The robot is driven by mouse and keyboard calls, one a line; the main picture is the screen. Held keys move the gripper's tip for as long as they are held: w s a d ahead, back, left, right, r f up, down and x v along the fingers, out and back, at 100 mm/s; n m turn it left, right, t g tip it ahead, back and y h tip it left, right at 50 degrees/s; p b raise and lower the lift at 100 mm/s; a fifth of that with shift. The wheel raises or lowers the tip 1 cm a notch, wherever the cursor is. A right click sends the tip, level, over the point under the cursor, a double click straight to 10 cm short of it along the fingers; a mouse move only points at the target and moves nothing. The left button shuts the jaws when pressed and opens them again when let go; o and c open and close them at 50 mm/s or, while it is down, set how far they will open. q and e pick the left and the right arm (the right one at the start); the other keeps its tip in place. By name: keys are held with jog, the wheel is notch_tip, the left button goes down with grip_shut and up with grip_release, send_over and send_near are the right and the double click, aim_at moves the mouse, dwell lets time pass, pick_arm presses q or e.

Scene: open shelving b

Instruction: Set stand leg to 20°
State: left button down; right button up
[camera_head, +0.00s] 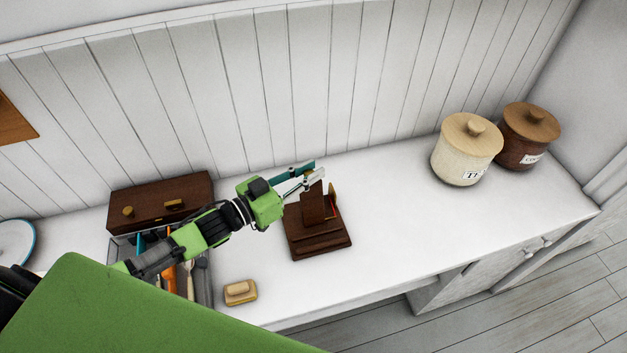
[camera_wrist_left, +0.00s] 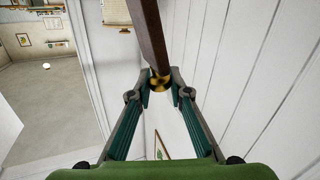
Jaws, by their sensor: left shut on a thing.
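A dark wooden stand (camera_head: 320,243) sits on the white counter, with a flat base and an upright wooden piece (camera_head: 313,206). A small brass-coloured part (camera_head: 333,188) and a thin red line show at its right side. My left gripper (camera_head: 318,172) is at the top rear of the stand, its fingers reaching rightward. In the left wrist view, my left gripper (camera_wrist_left: 160,88) is shut on a brass knob (camera_wrist_left: 160,82) at the end of a dark wooden bar (camera_wrist_left: 151,35). The fingers partly hide the knob. The leg's angle cannot be read. My right gripper is out of view.
A brown wooden box (camera_head: 160,200) stands at the back left, behind a utensil tray (camera_head: 203,280). A soap-like block (camera_head: 240,292) lies near the front edge. Cream (camera_head: 465,150) and brown (camera_head: 526,138) canisters stand at the right. The counter between stand and canisters is clear.

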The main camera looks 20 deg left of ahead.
pick_arm(q)
jog(key=shift+w+a+f, duration=0.2)
jog(key=shift+w+a, duration=0.25)
jog(key=shift+w, duration=0.1)
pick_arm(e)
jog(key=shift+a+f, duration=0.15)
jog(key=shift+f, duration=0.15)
pick_arm(q)
jog(key=c, duration=1.9)
grip_release()
jog(key=shift+s+a, duration=0.1)
jog(key=shift+s, duration=0.1)
jog(key=v, duration=1.1)
jog(key=shift+s+a, duration=0.15)
jog(key=shift+s, duration=0.1)
jog(key=shift+f, duration=0.1)
